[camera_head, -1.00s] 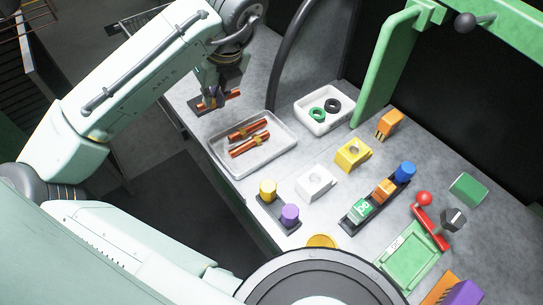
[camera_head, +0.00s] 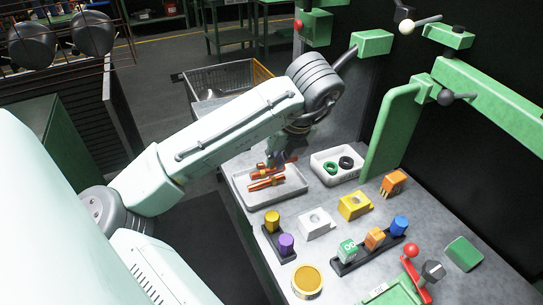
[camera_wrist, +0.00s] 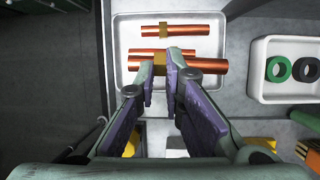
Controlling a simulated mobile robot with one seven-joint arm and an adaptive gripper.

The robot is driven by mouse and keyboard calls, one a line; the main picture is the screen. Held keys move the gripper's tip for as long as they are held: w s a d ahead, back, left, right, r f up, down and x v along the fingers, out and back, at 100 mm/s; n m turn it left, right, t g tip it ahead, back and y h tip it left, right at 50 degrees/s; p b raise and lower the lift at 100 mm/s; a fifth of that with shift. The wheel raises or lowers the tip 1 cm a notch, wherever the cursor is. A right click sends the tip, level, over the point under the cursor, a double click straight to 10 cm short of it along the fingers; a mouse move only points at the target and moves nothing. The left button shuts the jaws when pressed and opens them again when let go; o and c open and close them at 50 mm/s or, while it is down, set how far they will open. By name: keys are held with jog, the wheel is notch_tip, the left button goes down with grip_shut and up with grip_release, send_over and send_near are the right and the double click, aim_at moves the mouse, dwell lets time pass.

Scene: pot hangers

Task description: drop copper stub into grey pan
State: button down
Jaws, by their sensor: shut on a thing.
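The grey pan (camera_head: 239,187) is a shallow tray on the bench, left of the white bin. My gripper (camera_head: 277,160) is over the pan, pointing down. In the wrist view, my gripper (camera_wrist: 163,64) is shut on the brass collar of a copper stub (camera_wrist: 208,67), which lies crosswise between the fingertips. Another copper stub lies close alongside it, and a further copper stub (camera_wrist: 187,30) with a brass collar lies on the pan floor (camera_wrist: 122,42). I cannot tell whether the held stub touches the pan or the stub beside it.
The white bin (camera_head: 318,168) with a green ring (camera_head: 332,168) and a black ring (camera_head: 346,162) stands right of the pan. A white block (camera_head: 314,224), a yellow block (camera_head: 355,206) and peg racks stand nearer. A green frame post (camera_head: 391,135) rises behind.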

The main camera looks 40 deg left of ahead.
notch_tip(320, 180, down, 6)
jog(key=b, duration=0.5)
jog(key=shift+r, duration=0.15)
jog(key=shift+r, duration=0.1)
jog(key=c, duration=1.6)
grip_release()
jog(key=v, duration=1.2)
jog(key=shift+s, duration=0.1)
